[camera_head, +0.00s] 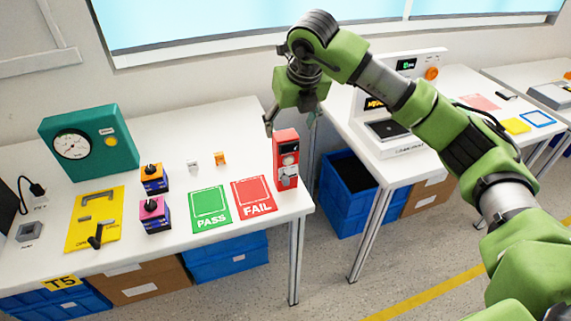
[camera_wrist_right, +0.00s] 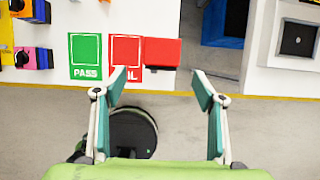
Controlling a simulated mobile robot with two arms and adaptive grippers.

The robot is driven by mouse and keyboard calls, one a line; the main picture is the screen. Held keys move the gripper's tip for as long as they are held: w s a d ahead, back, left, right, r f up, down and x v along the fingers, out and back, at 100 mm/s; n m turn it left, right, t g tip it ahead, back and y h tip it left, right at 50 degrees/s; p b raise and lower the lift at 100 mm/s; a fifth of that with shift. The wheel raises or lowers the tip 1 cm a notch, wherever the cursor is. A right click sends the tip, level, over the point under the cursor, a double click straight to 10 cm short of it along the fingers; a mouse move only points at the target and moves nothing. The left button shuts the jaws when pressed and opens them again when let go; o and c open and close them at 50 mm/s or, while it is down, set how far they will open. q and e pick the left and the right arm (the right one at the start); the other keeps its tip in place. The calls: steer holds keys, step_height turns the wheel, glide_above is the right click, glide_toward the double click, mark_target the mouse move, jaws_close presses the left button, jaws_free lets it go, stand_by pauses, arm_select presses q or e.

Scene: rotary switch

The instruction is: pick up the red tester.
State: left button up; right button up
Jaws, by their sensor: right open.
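The red tester (camera_head: 279,150) stands upright near the right edge of the white table, just right of the FAIL card. In the right wrist view the tester (camera_wrist_right: 164,54) shows its red top ahead of my fingers, in the gap between them. My right gripper (camera_head: 290,124) is open and empty, with its fingers spread near the tester's top; it also shows open in the right wrist view (camera_wrist_right: 161,83). Whether a finger touches the tester, I cannot tell. My left gripper is not in view.
The red FAIL card (camera_head: 255,197) and green PASS card (camera_head: 210,208) lie left of the tester. Two rotary switch blocks (camera_head: 155,214) and a teal gauge box (camera_head: 90,143) stand farther left. A second table with a white machine (camera_head: 380,140) stands right, across a gap.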

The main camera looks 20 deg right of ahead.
mark_target(286, 139)
steer(key=b+x, duration=0.2)
steer(key=x, duration=0.4)
steer(key=shift+a+f, duration=0.1)
steer(key=shift+f, duration=0.05)
steer(key=b+x, duration=0.2)
steer(key=x, duration=0.3)
steer(key=shift+w, duration=0.2)
jaws_close()
